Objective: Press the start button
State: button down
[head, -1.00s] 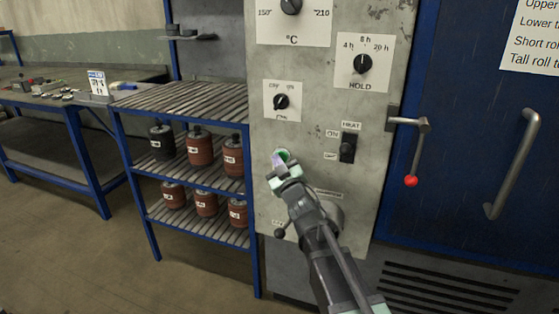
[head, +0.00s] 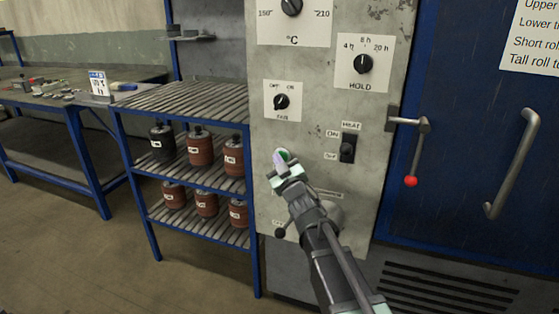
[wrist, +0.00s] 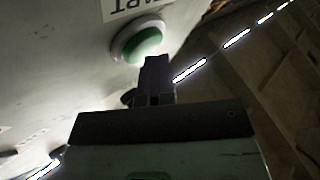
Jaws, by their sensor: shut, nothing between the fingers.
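The green start button (head: 285,155) with a pale rim is on the grey control panel (head: 300,210), partly hidden behind my gripper in the head view. It shows larger in the wrist view (wrist: 142,42), under a white label whose letters are cut off. My gripper (head: 279,162) is shut and empty, its fingertips at the button's lower left edge in the head view. In the wrist view the closed fingers (wrist: 157,68) point at the button's lower right edge. I cannot tell whether they touch it.
A red-tipped door lever (head: 411,181) is right of the panel on the blue door (head: 465,150). A rack (head: 185,100) with several rolls stands left.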

jog(key=shift+w, duration=0.1)
jog(key=s+a, duration=0.2)
jog(key=s, duration=0.3)
jog(key=shift+s+f, duration=0.15)
jog(key=shift+s, duration=0.2)
dwell(0.5)
